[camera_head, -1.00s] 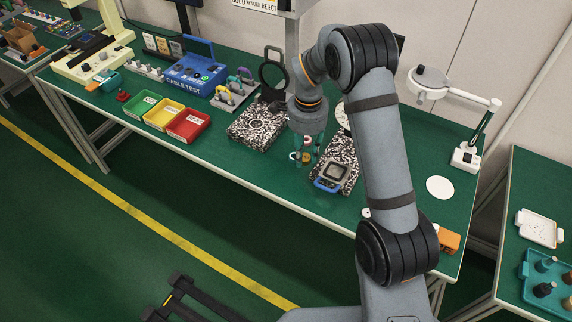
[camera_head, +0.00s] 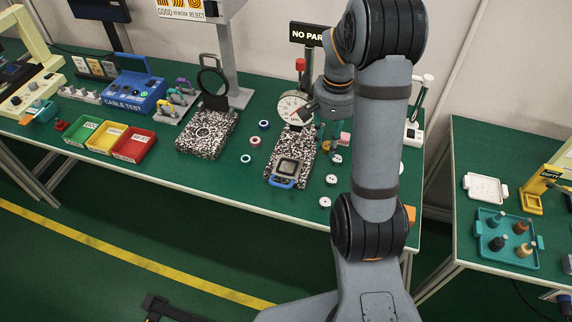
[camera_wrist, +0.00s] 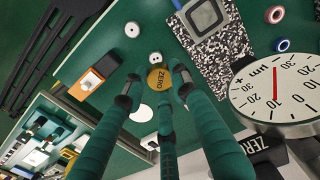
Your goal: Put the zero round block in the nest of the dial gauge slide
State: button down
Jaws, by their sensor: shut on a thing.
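The zero round block (camera_wrist: 158,78) is a yellow-gold disc marked ZERO, held between the teal fingertips of my gripper (camera_wrist: 160,90) in the wrist view. The dial gauge (camera_head: 292,107) has a white round face and stands at the back of a speckled granite base (camera_head: 279,147). In the wrist view the gauge face (camera_wrist: 275,97) is right of the block and the granite (camera_wrist: 228,62) is above right.
Loose rings, including a blue one (camera_head: 264,125), lie left; white discs (camera_head: 325,202) lie right. Another granite block (camera_head: 207,133) with a magnifier stands left. An orange-sided box (camera_wrist: 93,80) shows in the wrist view.

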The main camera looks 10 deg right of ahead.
jog(key=shift+a+f, duration=0.1)
jog(key=shift+f, duration=0.05)
jog(key=p, duration=0.2)
send_over(288, 167)
notch_tip(288, 167, down, 6)
jog(key=shift+f, duration=0.2)
jog(key=shift+a+f, duration=0.1)
jog(key=shift+f, duration=0.1)
jog(key=shift+w+f+p, duration=0.1)
jog(key=shift+f+p, duration=0.2)
jog(key=shift+f, duration=1.65)
